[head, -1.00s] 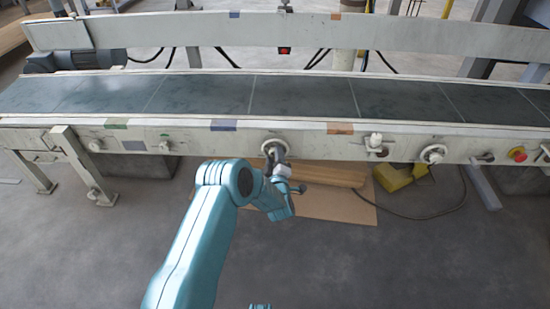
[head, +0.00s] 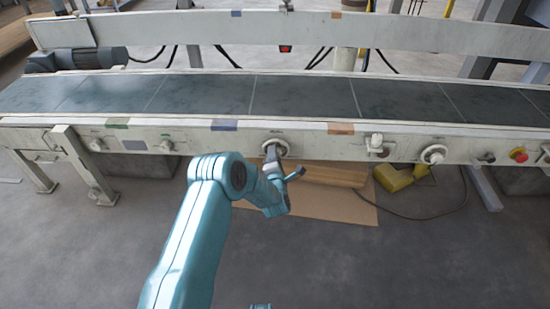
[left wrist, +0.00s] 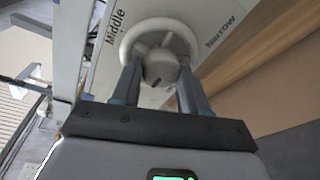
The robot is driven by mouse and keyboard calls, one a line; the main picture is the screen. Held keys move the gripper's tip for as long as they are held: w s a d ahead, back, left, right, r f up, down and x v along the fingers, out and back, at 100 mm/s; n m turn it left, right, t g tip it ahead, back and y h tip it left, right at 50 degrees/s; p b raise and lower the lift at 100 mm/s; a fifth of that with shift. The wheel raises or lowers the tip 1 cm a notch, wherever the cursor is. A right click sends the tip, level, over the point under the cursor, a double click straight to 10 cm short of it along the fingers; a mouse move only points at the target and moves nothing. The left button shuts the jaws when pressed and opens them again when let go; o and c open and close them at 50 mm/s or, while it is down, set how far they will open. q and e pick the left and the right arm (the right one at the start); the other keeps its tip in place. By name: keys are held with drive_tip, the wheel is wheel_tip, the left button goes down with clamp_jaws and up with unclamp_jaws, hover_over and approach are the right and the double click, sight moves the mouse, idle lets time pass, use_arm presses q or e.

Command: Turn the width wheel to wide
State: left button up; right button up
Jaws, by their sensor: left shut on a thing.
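The width wheel (head: 275,147) is a pale round handwheel on the front rail of the conveyor, near the middle in the head view. In the left wrist view the wheel (left wrist: 126,42) shows a pale rim, spokes and a round grey hub. My left gripper (head: 273,153) is at the wheel from the front. In the left wrist view its two fingers (left wrist: 160,74) are shut on the hub, one on each side. My right gripper is not in view.
The conveyor belt (head: 300,98) runs across behind the rail. Other knobs (head: 433,154) and a red button (head: 519,155) sit along the rail to the right. A cardboard sheet (head: 335,205) and a yellow object (head: 393,178) lie on the floor below.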

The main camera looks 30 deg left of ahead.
use_arm(q)
drive_tip(key=n+h, duration=0.1)
drive_tip(key=n, duration=0.4)
drive_tip(key=n+t, duration=0.1)
drive_tip(key=n, duration=0.4)
drive_tip(key=shift+n+h, duration=0.3)
drive_tip(key=shift+h, duration=0.1)
drive_tip(key=shift+w, duration=0.1)
idle(0.4)
drive_tip(key=o, duration=1.1)
drive_tip(key=shift+c, duration=0.2)
